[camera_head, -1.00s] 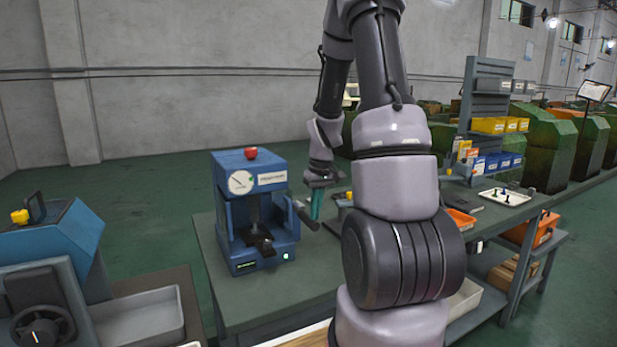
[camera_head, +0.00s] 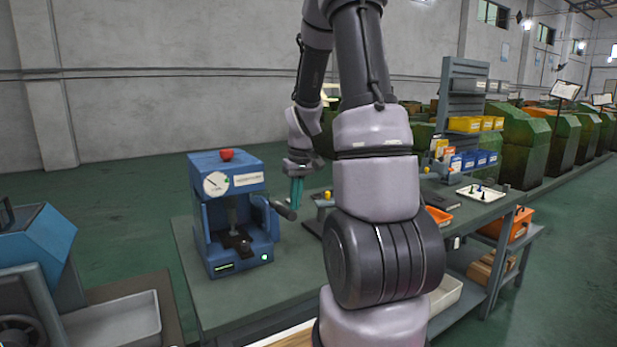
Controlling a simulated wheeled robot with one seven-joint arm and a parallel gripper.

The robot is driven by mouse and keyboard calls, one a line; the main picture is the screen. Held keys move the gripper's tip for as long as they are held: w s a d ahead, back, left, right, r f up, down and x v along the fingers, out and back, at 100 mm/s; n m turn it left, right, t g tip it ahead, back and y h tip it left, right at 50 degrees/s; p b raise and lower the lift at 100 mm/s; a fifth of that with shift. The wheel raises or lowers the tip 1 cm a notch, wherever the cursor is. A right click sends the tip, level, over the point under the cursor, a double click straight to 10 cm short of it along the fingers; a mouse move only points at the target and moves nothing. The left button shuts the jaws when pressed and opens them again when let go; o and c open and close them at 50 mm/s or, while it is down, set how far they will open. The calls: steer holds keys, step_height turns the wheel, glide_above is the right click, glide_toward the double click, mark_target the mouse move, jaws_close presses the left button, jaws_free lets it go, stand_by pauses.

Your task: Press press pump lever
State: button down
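The blue press (camera_head: 229,262) stands on the workbench, with a round gauge and a red knob on its top. Its pump lever (camera_head: 284,210) sticks out from the right side and slopes down to a dark grip at its end. My gripper (camera_head: 296,194) points down just above and beside the end of the lever. Its teal fingers look close together, but at this size I cannot tell whether they are shut or whether they touch the lever.
A blue machine (camera_head: 38,245) and a grey tray (camera_head: 115,322) are at the lower left. Right of my arm are a shelf rack with yellow and blue bins (camera_head: 470,160), a white tray (camera_head: 482,193) and an orange bin (camera_head: 437,216). The bench (camera_head: 300,262) is clear between press and arm.

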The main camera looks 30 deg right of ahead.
steer(key=s+d+r, duration=0.1)
steer(key=s+r, duration=0.4)
steer(key=r, duration=0.3)
steer(key=shift+s+r, duration=0.2)
steer(key=shift+r, duration=0.05)
steer(key=s+a+r+m+t+y, duration=0.1)
steer(key=s+a+r+m+t, duration=0.3)
steer(key=s+a+r, duration=0.8)
step_height(320, 180, up, 3)
steer(key=shift+s+a+f+m+t, duration=0.15)
steer(key=shift+s+a+m+t, duration=0.2)
steer(key=shift+a+t, duration=0.6)
steer(key=shift+d, duration=0.1)
